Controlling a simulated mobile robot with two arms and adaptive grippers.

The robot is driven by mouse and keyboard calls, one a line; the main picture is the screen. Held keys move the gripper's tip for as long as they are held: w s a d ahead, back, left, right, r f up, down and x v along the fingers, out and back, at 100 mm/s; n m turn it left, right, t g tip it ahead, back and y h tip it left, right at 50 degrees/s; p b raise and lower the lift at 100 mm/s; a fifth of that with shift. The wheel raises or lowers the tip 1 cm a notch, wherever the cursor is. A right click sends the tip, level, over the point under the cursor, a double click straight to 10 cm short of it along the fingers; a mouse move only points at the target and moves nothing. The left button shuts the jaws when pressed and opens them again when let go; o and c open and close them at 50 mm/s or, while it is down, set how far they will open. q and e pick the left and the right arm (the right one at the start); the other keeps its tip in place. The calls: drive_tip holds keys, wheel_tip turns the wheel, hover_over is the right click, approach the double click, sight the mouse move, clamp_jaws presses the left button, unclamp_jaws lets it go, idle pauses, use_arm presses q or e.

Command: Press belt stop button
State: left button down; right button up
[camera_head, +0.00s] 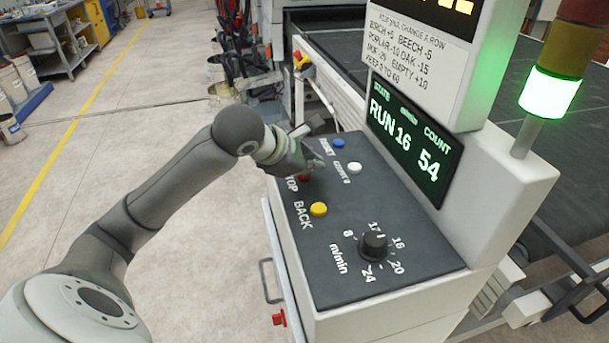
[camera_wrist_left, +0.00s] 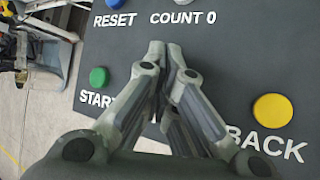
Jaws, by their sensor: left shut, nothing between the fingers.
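The control panel (camera_head: 345,283) has a dark sloping top with round buttons. The red stop button (camera_head: 305,178) shows only as a sliver beside my left gripper, and its label reads "TOP" with the first letter covered. My left gripper (camera_head: 318,165) is shut and empty, its fingertips over the panel close to the red button. I cannot tell whether they touch anything. In the left wrist view the shut fingers (camera_wrist_left: 168,60) point at the panel between the green START button (camera_wrist_left: 98,78) and the yellow BACK button (camera_wrist_left: 272,110); the red button is hidden there. My right gripper is out of view.
A blue RESET button (camera_head: 338,143), a white COUNT 0 button (camera_head: 354,168) and a black speed dial (camera_head: 373,246) share the panel. The display (camera_head: 415,140) reads RUN, 16 m/min, count 54. The stack light (camera_head: 549,94) glows green. Open floor (camera_head: 150,150) lies left.

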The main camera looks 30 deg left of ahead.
sight(308, 177)
use_arm(q)
drive_tip(key=shift+f+b, duration=0.3)
drive_tip(key=shift+r, duration=0.1)
idle(0.4)
drive_tip(key=shift+r+p, duration=0.45)
drive_tip(key=shift+r, duration=0.35)
drive_tip(key=shift+r+p, duration=1.65)
drive_tip(key=shift+r, duration=0.95)
drive_tip(key=shift+f, duration=0.1)
